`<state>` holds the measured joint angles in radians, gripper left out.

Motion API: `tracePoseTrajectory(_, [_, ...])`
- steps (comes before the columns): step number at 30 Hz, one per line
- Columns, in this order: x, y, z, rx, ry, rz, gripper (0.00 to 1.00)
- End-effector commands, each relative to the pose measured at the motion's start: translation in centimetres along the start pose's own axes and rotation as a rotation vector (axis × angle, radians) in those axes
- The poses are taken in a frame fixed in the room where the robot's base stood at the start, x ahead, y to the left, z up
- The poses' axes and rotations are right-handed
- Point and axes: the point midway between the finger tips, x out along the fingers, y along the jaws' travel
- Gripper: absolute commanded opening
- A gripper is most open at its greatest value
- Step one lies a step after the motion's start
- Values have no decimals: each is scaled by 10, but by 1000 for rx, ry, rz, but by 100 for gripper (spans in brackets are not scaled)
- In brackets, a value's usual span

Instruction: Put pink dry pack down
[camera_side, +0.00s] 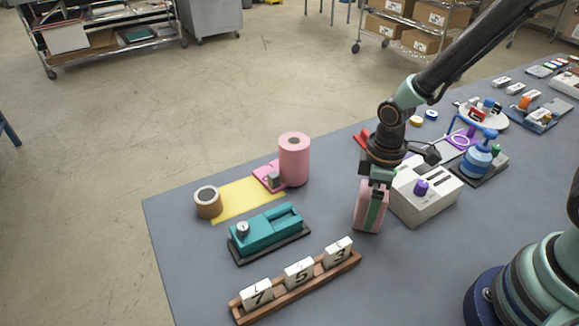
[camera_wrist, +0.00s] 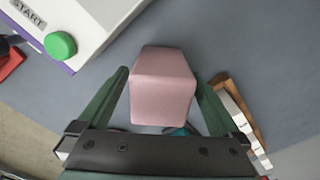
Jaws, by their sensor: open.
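The pink dry pack (camera_side: 361,213) stands upright on the grey table beside the white machine, with my gripper around its top. In the wrist view the pink dry pack (camera_wrist: 163,88) is between the two green fingers of my gripper (camera_wrist: 163,85), with a gap on each side. My gripper (camera_side: 374,207) is open and points down over the pack. In the side view a finger covers part of the pack.
The white machine (camera_side: 418,200) with a purple knob is close on the right. A wooden rack (camera_side: 297,293) with number tiles lies in front. A teal device (camera_side: 268,235), a pink roll (camera_side: 294,160) and a tape roll (camera_side: 207,202) are to the left. Table between them is clear.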

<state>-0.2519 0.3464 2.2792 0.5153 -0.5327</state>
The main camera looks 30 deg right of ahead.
Motion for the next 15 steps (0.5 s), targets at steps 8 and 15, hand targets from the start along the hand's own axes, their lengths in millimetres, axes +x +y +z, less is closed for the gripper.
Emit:
tracePoseTrajectory(8, [-26,1,-1,0,6,4,100])
tracePoseTrajectory(15, [-71,1,-2,0,7,4,100])
